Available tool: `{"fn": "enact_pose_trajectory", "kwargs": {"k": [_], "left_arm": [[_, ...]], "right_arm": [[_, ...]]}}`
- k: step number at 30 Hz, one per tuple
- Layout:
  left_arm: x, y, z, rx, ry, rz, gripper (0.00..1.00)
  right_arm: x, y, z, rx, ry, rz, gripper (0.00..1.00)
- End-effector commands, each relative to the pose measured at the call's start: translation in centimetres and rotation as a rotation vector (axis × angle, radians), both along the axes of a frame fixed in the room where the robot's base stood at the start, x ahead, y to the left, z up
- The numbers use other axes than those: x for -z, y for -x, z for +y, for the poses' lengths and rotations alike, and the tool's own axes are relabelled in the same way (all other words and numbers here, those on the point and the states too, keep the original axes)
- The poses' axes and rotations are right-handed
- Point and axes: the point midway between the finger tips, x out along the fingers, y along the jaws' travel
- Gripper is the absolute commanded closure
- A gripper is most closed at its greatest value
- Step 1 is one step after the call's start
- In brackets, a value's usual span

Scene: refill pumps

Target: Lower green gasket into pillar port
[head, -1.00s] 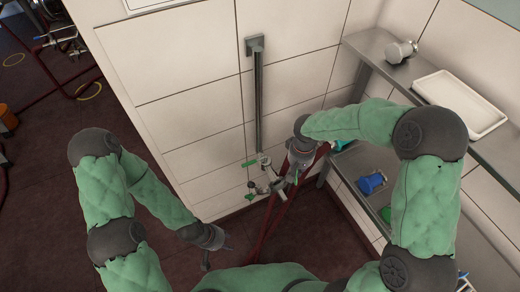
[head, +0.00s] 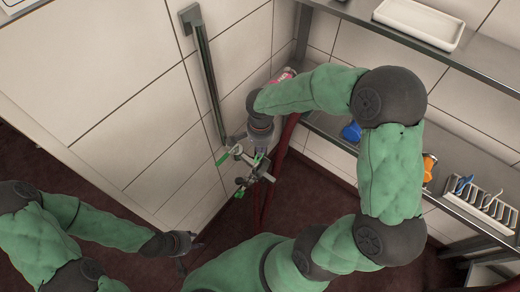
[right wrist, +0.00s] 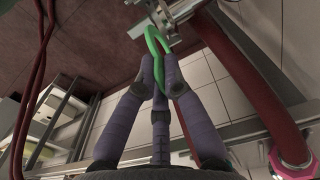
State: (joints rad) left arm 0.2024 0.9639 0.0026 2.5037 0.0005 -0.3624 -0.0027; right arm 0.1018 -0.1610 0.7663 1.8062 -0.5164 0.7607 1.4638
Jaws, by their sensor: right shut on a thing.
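The green gasket (right wrist: 150,36) is a thin ring in the right wrist view. My right gripper (right wrist: 158,64) is shut on it, with the ring standing out past the purple fingertips. In the head view my right gripper (head: 262,150) points down beside the pipe fittings (head: 252,172) at the foot of the grey pillar (head: 207,75). The gasket cannot be told apart there from the green handles. In the right wrist view metal fittings (right wrist: 180,10) lie just beyond the ring; I cannot make out the port opening. My left gripper (head: 188,248) hangs low at left, apart from the fittings.
Dark red hoses (right wrist: 235,75) run close beside my right gripper. Metal shelves stand at right with a white tray (head: 420,22), a blue part (head: 351,131), an orange part (head: 428,166) and a rack (head: 482,203). The tiled wall stands close behind the fittings.

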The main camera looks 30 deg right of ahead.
Motion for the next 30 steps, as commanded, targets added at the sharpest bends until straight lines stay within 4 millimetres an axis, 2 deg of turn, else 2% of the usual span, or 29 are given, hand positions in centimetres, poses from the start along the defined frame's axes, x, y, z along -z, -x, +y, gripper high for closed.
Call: {"fn": "enact_pose_trajectory", "kwargs": {"k": [8,30], "left_arm": [[1.0,-0.1,0.0,0.000,0.000,-0.001,0.60],[5.4,0.0,0.0,0.000,0.000,-0.001,0.60]], "right_arm": [[1.5,0.0,0.0,-0.003,0.000,0.000,1.00],[7.2,-0.1,0.0,-0.003,0.000,-0.001,1.00]]}}
